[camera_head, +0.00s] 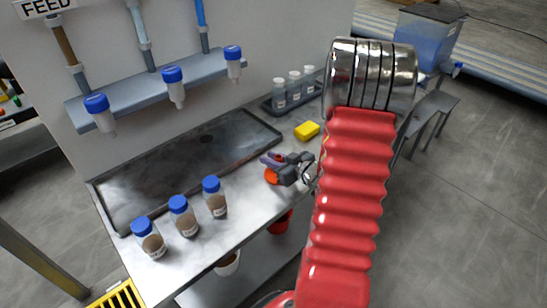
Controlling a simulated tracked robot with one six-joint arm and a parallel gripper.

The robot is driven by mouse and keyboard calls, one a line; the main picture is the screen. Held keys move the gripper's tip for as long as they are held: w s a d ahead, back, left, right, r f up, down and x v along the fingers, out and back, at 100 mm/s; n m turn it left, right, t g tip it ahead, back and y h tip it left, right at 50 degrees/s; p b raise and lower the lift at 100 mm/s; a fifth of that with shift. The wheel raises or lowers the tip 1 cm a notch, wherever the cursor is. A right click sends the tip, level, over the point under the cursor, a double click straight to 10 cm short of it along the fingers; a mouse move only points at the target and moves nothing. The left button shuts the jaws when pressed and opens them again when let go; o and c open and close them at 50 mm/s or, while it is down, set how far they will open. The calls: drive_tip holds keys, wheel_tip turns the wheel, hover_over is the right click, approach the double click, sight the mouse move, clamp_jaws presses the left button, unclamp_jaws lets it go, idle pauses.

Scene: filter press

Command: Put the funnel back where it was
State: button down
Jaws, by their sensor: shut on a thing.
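My gripper (275,163), dark grey and purple, is over the right part of the steel bench. It is shut on an orange-red thing (271,176) that looks like the funnel. Its rounded part shows just below and left of the jaws, and the jaws hide the rest. I cannot tell whether it touches the bench top or hangs just above it.
Three blue-capped brown sample bottles (178,216) stand at the bench's front left, beside a dark sunken tray (180,165). A yellow sponge (307,131) and a rack of clear bottles (294,89) lie behind. Blue-capped tubes (174,87) hang from a shelf (137,94).

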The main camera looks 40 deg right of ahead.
drive_tip(key=c, duration=1.6)
unclamp_jaws()
drive_tip(key=shift+o, duration=0.2)
drive_tip(key=v, duration=1.2)
